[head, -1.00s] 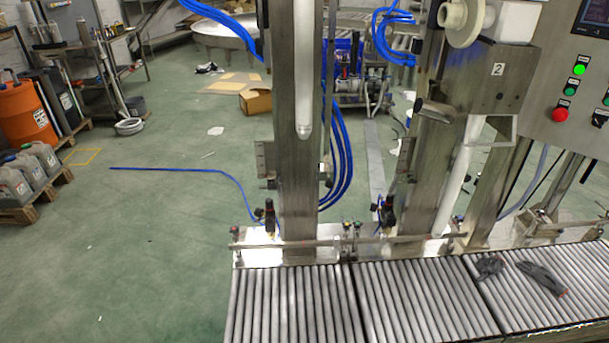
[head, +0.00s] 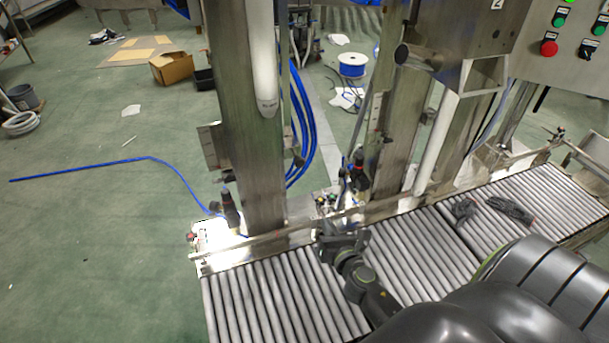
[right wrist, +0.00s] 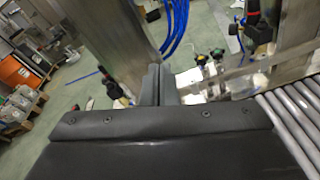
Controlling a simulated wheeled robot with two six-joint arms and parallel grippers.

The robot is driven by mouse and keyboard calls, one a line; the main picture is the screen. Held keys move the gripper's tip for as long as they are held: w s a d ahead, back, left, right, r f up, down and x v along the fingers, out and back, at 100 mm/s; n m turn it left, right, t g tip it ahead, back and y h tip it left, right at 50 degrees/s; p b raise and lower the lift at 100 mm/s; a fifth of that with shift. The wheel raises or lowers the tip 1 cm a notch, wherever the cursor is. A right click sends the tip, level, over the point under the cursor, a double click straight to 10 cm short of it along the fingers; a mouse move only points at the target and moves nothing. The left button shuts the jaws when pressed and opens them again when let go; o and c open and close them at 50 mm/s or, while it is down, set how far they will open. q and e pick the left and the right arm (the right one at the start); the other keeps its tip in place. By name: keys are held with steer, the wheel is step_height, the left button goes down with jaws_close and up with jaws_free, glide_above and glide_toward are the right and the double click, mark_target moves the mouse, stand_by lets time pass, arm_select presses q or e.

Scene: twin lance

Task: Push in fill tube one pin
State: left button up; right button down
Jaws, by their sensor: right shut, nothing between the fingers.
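Fill tube one appears to be the white round-ended tube (head: 264,65) on the left steel column in the head view. I cannot tell for certain which small part is its pin. My right gripper (head: 326,232) is just in front of and below these knobs. In the right wrist view its fingers (right wrist: 158,76) are together and empty, pointing just left of the knobs. My left gripper is not in view.
A roller conveyor (head: 235,312) runs along the front. A pair of dark gloves (head: 508,209) lies on it at the right. A second white tube (head: 436,145), a control panel (head: 565,50) and steel columns stand behind. The green floor at the left is mostly clear.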

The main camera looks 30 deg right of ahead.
step_height(320, 180, up, 7)
steer(key=w+n+t, duration=0.1)
steer(key=n+t, duration=0.1)
steer(key=n, duration=0.2)
glide_toward(301, 163)
steer(key=x, duration=0.5)
steer(key=shift+w+d+f, duration=0.1)
steer(key=shift+w+f, duration=0.15)
steer(key=shift+w, duration=0.15)
steer(key=shift+w+d+b, duration=0.15)
steer(key=shift+w+b, duration=0.15)
steer(key=shift+w, duration=0.25)
steer(key=shift+b+x, duration=0.35)
steer(key=shift+x, duration=0.85)
steer(key=shift+r, duration=0.3)
